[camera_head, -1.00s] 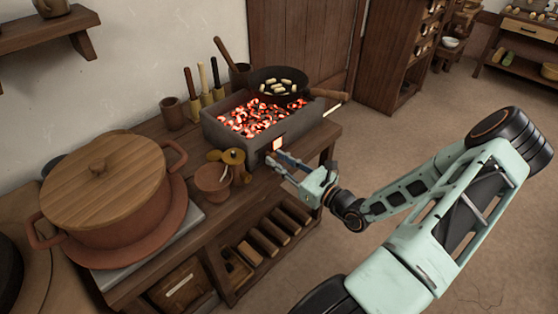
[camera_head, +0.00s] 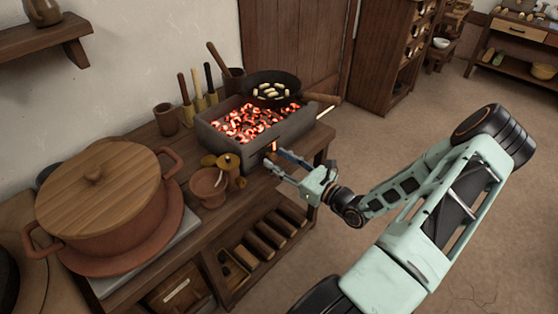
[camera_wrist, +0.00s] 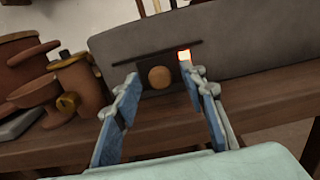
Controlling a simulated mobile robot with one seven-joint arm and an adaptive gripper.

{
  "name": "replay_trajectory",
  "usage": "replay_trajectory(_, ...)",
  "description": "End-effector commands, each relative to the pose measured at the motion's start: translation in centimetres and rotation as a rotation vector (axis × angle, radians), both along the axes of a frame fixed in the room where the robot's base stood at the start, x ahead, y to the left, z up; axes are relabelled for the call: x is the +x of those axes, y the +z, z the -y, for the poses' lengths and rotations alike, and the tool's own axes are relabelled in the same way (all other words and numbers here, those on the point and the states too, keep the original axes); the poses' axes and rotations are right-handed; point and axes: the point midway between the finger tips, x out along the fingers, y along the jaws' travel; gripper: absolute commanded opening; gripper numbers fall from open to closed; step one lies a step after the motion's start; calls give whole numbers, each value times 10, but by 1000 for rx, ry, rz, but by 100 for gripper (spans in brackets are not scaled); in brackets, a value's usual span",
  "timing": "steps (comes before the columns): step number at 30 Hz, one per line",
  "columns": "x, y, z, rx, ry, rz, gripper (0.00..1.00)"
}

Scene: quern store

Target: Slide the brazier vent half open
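The brazier (camera_head: 235,137) is a grey trough of glowing coals on the wooden bench. In the wrist view its front wall (camera_wrist: 250,40) carries a dark vent plate (camera_wrist: 146,64) under a dark rail, with a round wooden knob (camera_wrist: 160,77). A narrow glowing strip of the vent opening (camera_wrist: 184,55) shows at the plate's right end; the plate covers the rest. My gripper (camera_head: 276,160) is at the brazier's front. In the wrist view its two fingers (camera_wrist: 162,80) stand apart on either side of the knob, with visible gaps. Contact with the knob cannot be told.
A large lidded pot (camera_head: 110,237) stands at the left. Open floor lies right of the bench.

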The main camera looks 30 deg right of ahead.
Motion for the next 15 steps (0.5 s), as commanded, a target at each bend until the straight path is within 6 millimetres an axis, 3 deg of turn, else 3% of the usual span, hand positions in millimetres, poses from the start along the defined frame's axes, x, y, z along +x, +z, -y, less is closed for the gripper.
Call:
replay_trajectory(8, -6, 0, 3, -1, -1, -1, 38)
replay_trajectory(15, -48, 0, 19, -1, -4, -1, 38)
